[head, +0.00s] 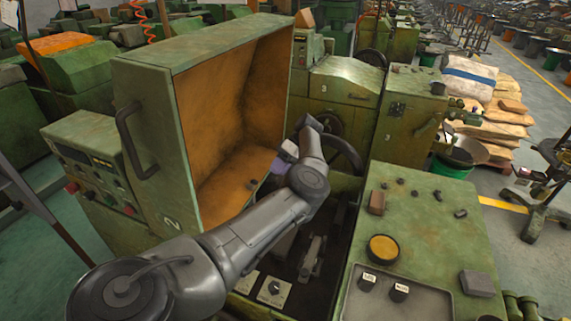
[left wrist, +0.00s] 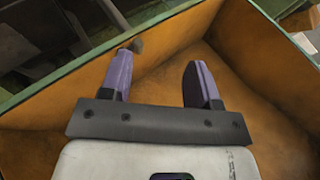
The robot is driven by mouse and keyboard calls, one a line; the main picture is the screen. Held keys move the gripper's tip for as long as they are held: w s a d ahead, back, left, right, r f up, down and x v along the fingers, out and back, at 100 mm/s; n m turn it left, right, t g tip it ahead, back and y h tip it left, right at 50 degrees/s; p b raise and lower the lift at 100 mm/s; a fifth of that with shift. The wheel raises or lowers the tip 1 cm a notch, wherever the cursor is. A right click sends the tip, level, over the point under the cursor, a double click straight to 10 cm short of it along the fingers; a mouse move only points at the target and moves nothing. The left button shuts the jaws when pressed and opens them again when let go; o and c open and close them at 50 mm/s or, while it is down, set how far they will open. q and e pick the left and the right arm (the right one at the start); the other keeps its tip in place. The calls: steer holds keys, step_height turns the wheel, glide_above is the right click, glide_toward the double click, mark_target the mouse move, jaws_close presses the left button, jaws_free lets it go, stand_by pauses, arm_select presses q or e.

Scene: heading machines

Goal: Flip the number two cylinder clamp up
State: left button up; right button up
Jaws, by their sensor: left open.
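The green machine marked 2 (head: 205,150) has its big hood raised, with an orange inner side. Below it, in the dark machine bay, a grey metal lever-like part (head: 312,258) stands near small white-plated knobs; I cannot tell for sure if it is the number two cylinder clamp. My left gripper (head: 281,166) is at the open hood, above and behind the bay, away from that part. In the left wrist view its two purple fingers (left wrist: 160,82) are apart with nothing between them, against the orange hood interior. My right gripper is not in view.
My left arm crosses the bay and hides part of it. A green top (head: 430,215) with a yellow-capped round part (head: 383,249) and black knobs lies to the right. A handwheel (head: 335,150) and the machine marked 3 (head: 340,88) stand behind. A control box (head: 92,160) is at left.

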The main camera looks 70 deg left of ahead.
arm_select(q)
steer(key=shift+w+d+r, duration=0.7)
steer(key=shift+d, duration=0.2)
